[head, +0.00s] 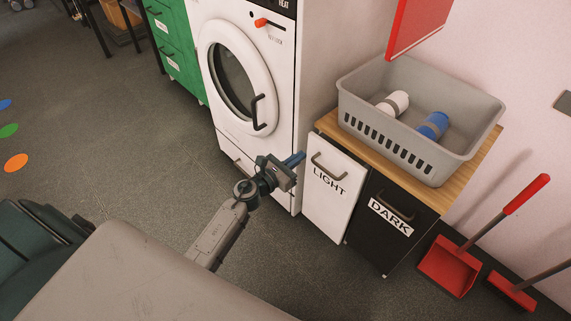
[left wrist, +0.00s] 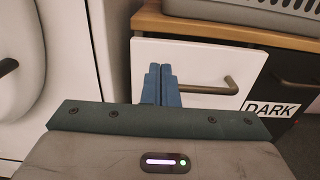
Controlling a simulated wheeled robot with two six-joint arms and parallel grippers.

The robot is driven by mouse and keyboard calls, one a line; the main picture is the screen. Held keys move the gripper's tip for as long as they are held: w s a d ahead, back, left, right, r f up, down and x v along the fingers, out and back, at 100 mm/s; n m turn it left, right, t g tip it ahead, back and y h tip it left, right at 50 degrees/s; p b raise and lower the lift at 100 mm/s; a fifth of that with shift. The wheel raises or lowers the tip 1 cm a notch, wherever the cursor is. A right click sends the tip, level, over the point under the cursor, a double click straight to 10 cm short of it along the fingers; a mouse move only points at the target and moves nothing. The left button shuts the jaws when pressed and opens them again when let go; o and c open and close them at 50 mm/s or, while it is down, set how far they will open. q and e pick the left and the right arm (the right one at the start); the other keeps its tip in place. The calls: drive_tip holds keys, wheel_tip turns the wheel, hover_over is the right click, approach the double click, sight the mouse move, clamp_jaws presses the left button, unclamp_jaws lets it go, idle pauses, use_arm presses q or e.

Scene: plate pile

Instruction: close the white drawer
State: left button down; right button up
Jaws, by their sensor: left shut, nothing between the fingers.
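The white drawer (head: 325,205), labelled LIGHT, has a dark bar handle and stands at the left of a wood-topped cabinet (head: 462,180). Its front looks nearly in line with the cabinet; I cannot tell how much gap is left. In the left wrist view the white drawer front (left wrist: 200,66) fills the middle, with its handle at the right. My left gripper (head: 299,157) has blue fingers, shut and empty, by the drawer's upper left edge. In the left wrist view the shut fingers (left wrist: 160,74) overlap the white front left of the handle; contact is unclear. My right gripper is out of view.
A white washing machine (head: 205,60) stands close on the left. The black DARK drawer (head: 378,238) adjoins on the right. A grey basket (head: 360,88) with two rolls sits on top. A red dustpan (head: 448,268) stands at the right. Floor in front is clear.

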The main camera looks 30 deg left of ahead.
sight(318, 141)
use_arm(q)
drive_tip(key=x, duration=0.6)
drive_tip(key=shift+w, duration=0.1)
drive_tip(key=b+x, duration=0.1)
drive_tip(key=x, duration=0.2)
drive_tip(key=shift+w+d, duration=0.15)
drive_tip(key=shift+w, duration=0.35)
drive_tip(key=shift+r, duration=0.25)
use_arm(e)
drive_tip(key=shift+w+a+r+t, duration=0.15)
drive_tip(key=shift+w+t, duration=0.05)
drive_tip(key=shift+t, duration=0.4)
use_arm(q)
drive_tip(key=shift+r, duration=0.1)
